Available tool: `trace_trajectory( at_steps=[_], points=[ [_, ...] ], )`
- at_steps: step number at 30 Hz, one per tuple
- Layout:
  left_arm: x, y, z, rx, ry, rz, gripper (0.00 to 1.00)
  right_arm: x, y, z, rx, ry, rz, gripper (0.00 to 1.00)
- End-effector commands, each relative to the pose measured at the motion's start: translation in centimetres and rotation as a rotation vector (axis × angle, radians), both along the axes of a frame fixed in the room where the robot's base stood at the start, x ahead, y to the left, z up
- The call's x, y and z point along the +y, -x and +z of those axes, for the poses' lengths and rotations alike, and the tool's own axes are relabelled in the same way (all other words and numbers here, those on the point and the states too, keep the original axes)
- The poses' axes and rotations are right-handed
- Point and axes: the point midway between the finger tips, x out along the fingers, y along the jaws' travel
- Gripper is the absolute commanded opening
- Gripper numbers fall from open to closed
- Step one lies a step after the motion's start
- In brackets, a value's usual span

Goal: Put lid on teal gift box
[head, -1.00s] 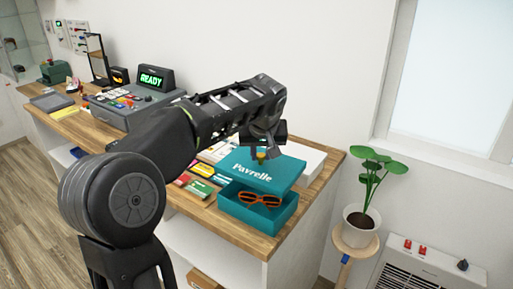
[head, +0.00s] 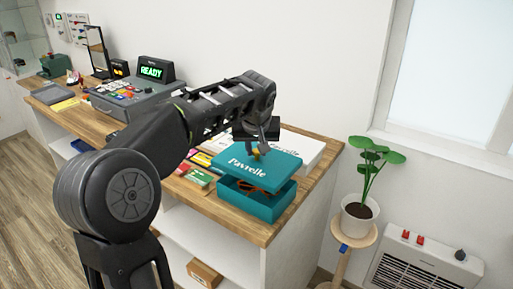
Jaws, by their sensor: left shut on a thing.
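The teal gift box (head: 258,206) stands near the front right corner of the counter. Orange sunglasses (head: 247,185) lie in it, mostly hidden under the lid. The teal lid (head: 278,171), with white lettering, is over the box, slightly tilted, with a gap along its front edge. My left gripper (head: 259,147) is above the lid, shut on its small gold knob. The fingers partly hide the knob and some lettering. My right gripper is not in view.
A white box (head: 306,150) lies on the counter (head: 238,230) behind the lid. Several colored cards (head: 195,178) lie left of the gift box. A register (head: 130,97) stands farther left. A potted plant (head: 360,212) stands on a stool to the right.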

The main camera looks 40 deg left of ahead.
Motion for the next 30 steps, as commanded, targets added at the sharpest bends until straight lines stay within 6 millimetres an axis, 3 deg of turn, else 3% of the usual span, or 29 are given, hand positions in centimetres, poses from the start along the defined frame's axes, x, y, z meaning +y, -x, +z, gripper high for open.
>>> trace_trajectory(
  at_steps=[15, 30],
  points=[
    [0.0, 0.0, -4.6, 0.002, -0.001, 0.000, 0.00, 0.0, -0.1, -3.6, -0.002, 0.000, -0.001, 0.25],
    [0.0, 0.0, -5.3, 0.000, 0.000, 0.000, 0.00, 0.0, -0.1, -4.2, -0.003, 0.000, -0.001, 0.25]
  ],
)
